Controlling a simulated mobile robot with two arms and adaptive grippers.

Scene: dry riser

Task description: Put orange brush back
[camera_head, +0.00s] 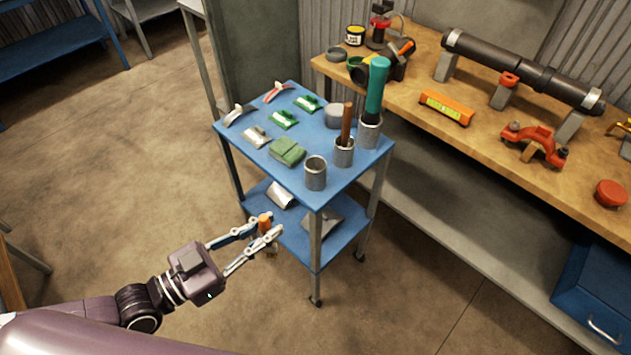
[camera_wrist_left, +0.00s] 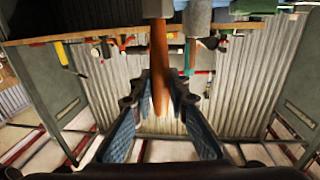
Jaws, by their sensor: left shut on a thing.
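My left gripper (camera_head: 268,226) is shut on the orange brush (camera_head: 264,222), low beside the near left side of the blue cart. In the head view only a short orange piece of the brush shows between the fingertips. In the left wrist view the orange-brown handle (camera_wrist_left: 159,65) stands between the fingers of my left gripper (camera_wrist_left: 160,95). On the cart top, the nearest metal cup (camera_head: 315,173) looks empty. A second cup (camera_head: 344,153) holds a brown-handled tool (camera_head: 347,122), and a third (camera_head: 369,132) holds a green-handled one (camera_head: 377,85). My right gripper is not in view.
The blue cart (camera_head: 362,173) also carries green pads (camera_head: 287,151), several small clip-like items and a grey round tin (camera_head: 333,116). Its lower shelf holds metal pieces. A wooden bench (camera_head: 490,140) with a dark pipe (camera_head: 520,70) stands right. Floor at left is clear.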

